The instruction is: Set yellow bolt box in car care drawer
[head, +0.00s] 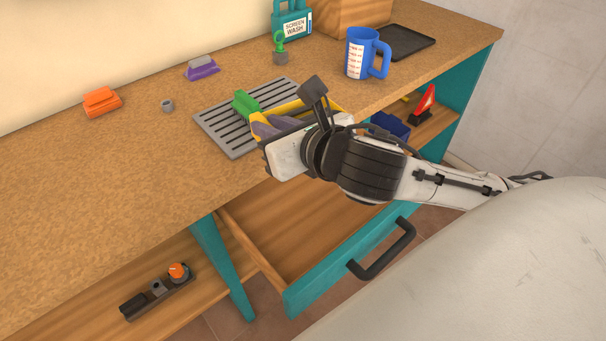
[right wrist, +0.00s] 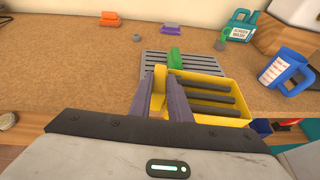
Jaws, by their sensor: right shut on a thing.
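The yellow bolt box (right wrist: 235,121) holds several dark bars in the right wrist view. In the head view its yellow rim (head: 290,108) shows behind my right gripper (head: 262,128), which hides most of it. The gripper is shut on the box's left wall, with that wall between the purple-grey fingers (right wrist: 160,98) in the right wrist view. The box is at the counter's front edge by the grey slotted grate; I cannot tell if it touches. The open drawer (head: 330,264) below has a teal front, a black handle and a bare visible wooden floor. My left gripper is not in view.
A green item (head: 245,102) is on the grate (head: 224,127). Behind are a blue jug (head: 358,56), a screen wash bottle (head: 291,22), a black tray (head: 405,41), and orange (head: 101,101) and purple (head: 202,69) items. The counter's left front is clear.

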